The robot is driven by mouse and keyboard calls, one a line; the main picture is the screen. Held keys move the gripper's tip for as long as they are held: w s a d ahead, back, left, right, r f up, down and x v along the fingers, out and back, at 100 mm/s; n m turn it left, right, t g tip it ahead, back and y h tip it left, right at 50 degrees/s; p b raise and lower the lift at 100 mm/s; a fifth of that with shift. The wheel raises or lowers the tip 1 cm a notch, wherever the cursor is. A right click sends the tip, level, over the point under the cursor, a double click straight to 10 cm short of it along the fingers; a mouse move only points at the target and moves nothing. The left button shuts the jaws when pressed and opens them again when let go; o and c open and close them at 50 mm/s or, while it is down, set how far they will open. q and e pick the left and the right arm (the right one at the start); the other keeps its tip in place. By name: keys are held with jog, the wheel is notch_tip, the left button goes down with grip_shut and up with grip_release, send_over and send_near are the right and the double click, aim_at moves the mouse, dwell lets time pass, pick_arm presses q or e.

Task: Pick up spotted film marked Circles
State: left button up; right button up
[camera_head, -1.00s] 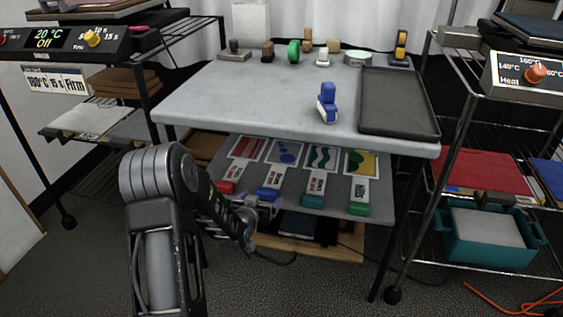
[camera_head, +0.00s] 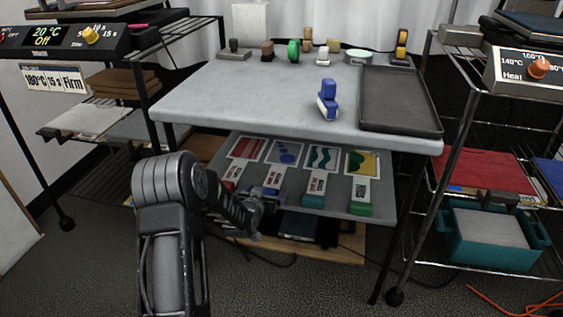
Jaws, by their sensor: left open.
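The film with blue circle shapes (camera_head: 285,153) lies on the lower shelf of the table, second from the left in a row of films. Its white label strip (camera_head: 275,176) runs toward the shelf's front edge, where the gripper hides most of its blue end. My left gripper (camera_head: 272,194) is open, at the front edge of the shelf by that blue end. I cannot tell whether the fingers are around the end or only in front of it. My right gripper is out of view.
Beside it lie films with red stripes (camera_head: 248,148), green waves (camera_head: 322,157) and a yellow-green pattern (camera_head: 362,163). The grey tabletop (camera_head: 240,95) overhangs the shelf and bears a blue-handled tool (camera_head: 327,100), a dark tray (camera_head: 398,98) and several small items. Racks stand on both sides.

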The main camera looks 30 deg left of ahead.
pick_arm(q)
jog(key=c, duration=1.5)
jog(key=shift+r, duration=0.15)
